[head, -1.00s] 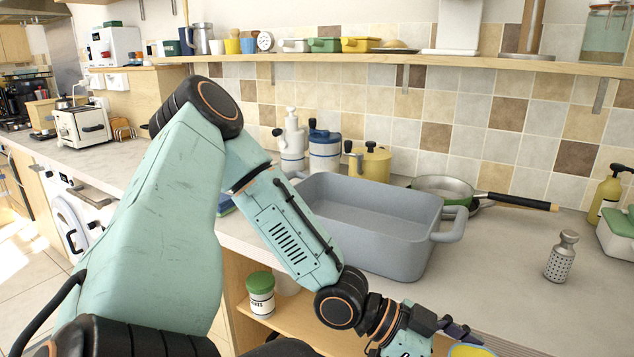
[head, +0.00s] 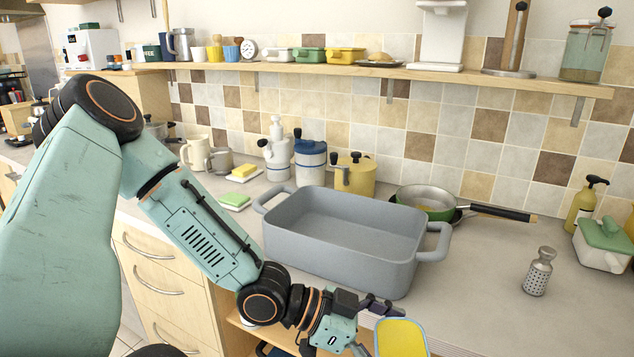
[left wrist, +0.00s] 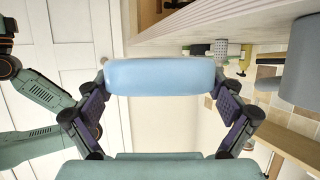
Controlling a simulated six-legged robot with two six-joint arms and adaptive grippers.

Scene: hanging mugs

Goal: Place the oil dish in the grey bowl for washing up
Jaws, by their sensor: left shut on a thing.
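The grey bowl (head: 345,240) is a deep rectangular basin with a handle at each end, standing on the counter. Its inside looks empty. My left gripper (head: 378,308) is shut on the oil dish (head: 402,338), which has a yellow face and a blue rim. The dish is in front of the basin and below it in the head view, outside it, and cut off by the bottom edge. In the left wrist view the dish (left wrist: 160,77) shows as a pale blue side between both fingers. My right gripper is not in view.
A pan (head: 430,200) and a yellow canister (head: 354,175) stand behind the basin. A metal shaker (head: 538,272) and a green-lidded white dish (head: 603,243) stand to the right. Counter between basin and shaker is clear. A shelf (head: 400,72) runs above.

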